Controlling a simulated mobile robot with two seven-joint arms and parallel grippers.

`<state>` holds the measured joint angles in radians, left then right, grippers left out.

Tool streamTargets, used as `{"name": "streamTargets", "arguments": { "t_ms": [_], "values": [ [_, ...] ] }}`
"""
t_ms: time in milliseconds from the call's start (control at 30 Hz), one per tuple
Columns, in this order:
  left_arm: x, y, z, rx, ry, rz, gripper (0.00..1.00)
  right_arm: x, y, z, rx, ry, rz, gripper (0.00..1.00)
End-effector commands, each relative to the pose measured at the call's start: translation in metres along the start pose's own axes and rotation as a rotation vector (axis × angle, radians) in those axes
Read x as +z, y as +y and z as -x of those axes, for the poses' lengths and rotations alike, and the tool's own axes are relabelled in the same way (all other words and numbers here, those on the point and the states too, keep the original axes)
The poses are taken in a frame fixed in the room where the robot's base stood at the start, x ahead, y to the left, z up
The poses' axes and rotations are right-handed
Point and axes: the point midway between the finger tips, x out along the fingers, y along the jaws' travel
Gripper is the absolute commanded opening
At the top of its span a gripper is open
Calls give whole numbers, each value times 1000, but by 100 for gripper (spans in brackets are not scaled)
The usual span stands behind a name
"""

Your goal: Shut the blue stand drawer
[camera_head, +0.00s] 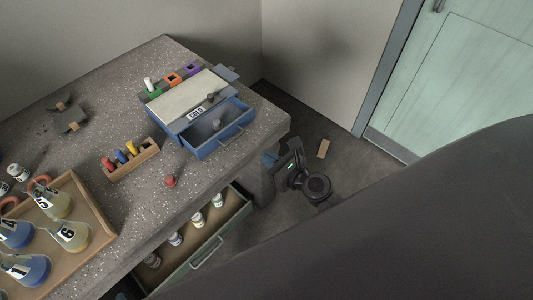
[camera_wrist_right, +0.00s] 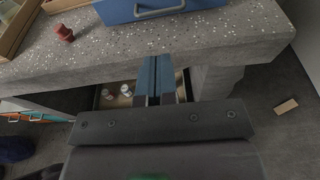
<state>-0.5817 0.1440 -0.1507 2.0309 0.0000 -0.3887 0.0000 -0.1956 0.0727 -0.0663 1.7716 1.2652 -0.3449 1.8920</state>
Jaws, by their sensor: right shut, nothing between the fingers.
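The blue stand (camera_head: 198,88) with a pale top and a "COLD" label sits near the bench's right corner. Its blue drawer (camera_head: 226,139) is pulled out toward the front edge, with a grey handle on its front and a grey rounded item inside. In the right wrist view the drawer front (camera_wrist_right: 120,12) and handle show at the top edge. My right gripper (camera_head: 271,158) is off the bench's front right edge, to the right of the drawer and apart from it. Its blue fingers (camera_wrist_right: 158,62) are shut and empty. My left gripper is out of view.
Below the bench top, another drawer (camera_head: 207,247) stands open with several small bottles. A wooden rack (camera_head: 133,160) of coloured tubes, a red item (camera_head: 170,181) and a tray (camera_head: 91,206) of flasks are on the bench. A wooden block (camera_head: 323,149) lies on the floor.

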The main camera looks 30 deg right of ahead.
Motion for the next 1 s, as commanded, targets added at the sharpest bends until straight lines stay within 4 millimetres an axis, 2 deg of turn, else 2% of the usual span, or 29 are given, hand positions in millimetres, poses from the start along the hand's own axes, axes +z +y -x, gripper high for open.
{"name": "streamTargets", "arguments": {
  "t_ms": [400, 600, 800, 1000],
  "values": [
    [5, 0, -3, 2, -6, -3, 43, -1, 0, -74, 1, 0, 4, 0],
    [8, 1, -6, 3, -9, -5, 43, -2, 0, -100, 1, 2, 3, 0],
    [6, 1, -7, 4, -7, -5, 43, -1, 0, -114, 0, 2, 4, 0],
    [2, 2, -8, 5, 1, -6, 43, 0, 0, -117, 0, 1, 4, 0]
  ]
}}
